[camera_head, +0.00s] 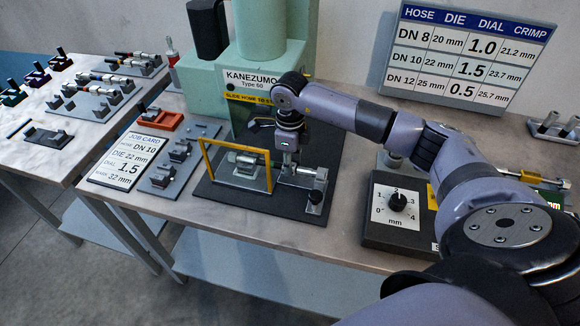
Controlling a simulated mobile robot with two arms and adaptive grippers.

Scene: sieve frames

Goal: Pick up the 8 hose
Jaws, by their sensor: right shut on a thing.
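My right gripper (290,160) points down at the press base, behind and right of a yellow frame. It is shut on a silver hose end (313,174) that lies across a small stand on the dark base plate. Its fingertips partly hide the piece, and I cannot read a size on it. Several hose pieces with silver ends (100,78) lie on racks on the pale table at the left; their sizes are too small to read. My left gripper is not in view.
The green press (205,82) stands behind the yellow frame (237,186). A job card (130,160) reading DN 10 lies left, near grey die blocks (163,177). A dial box (390,215) sits right, below my arm. A wall chart (465,55) lists DN 8, 10 and 12.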

